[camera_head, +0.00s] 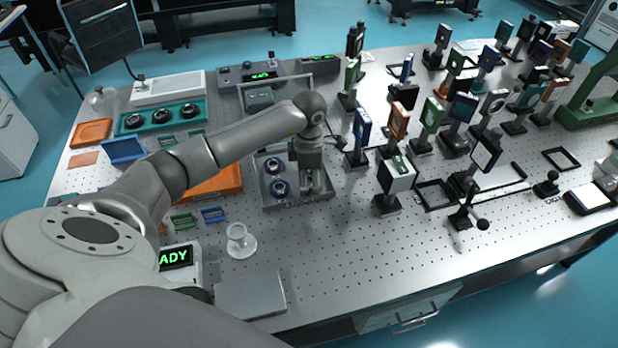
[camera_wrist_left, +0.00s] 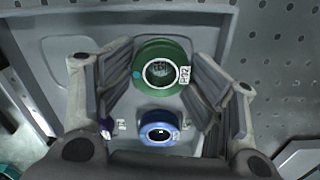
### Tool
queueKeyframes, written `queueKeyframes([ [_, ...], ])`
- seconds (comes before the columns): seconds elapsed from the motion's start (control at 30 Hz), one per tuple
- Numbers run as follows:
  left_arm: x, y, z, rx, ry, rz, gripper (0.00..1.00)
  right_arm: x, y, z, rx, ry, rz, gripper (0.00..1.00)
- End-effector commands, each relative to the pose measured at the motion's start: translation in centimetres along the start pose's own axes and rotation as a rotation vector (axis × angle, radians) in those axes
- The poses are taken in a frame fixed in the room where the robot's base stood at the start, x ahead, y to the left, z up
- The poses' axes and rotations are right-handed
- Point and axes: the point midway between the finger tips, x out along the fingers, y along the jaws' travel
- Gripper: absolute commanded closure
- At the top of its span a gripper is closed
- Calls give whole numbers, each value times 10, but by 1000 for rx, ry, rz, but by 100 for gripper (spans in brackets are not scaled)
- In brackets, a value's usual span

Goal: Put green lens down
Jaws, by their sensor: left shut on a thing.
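My left gripper (camera_head: 310,188) points down over the right part of a grey tray (camera_head: 298,206) in the head view. In the left wrist view, the green lens (camera_wrist_left: 161,72), a round green ring with a dark centre and a small white label, sits between the fingers of my left gripper (camera_wrist_left: 164,82), which is shut on it. A blue lens (camera_wrist_left: 160,131) lies in the tray close by. In the head view two bluish lenses (camera_head: 273,165) (camera_head: 278,188) lie in the tray's left part, and the green lens is hidden by my gripper. My right gripper is not in view.
An orange tray (camera_head: 222,181) lies to the left. A clear glass piece (camera_head: 240,241) stands in front.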

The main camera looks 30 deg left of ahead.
Motion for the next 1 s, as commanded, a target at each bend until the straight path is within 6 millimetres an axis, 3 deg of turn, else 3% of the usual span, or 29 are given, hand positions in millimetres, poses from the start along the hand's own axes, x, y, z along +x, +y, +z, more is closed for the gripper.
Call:
queueKeyframes([
  [0.1, -11, -4, -1, 4, 6, -11, 48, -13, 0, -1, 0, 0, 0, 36],
  [0.4, -81, 0, 1, 2, -1, 0, 48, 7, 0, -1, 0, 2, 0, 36],
  [0.6, -115, 0, 0, 1, 0, -1, 48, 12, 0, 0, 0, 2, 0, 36],
  [0.8, -128, 0, 0, 0, 1, -2, 48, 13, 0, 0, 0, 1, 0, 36],
  [1.0, -130, 0, 0, 0, 1, -2, 48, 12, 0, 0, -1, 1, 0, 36],
])
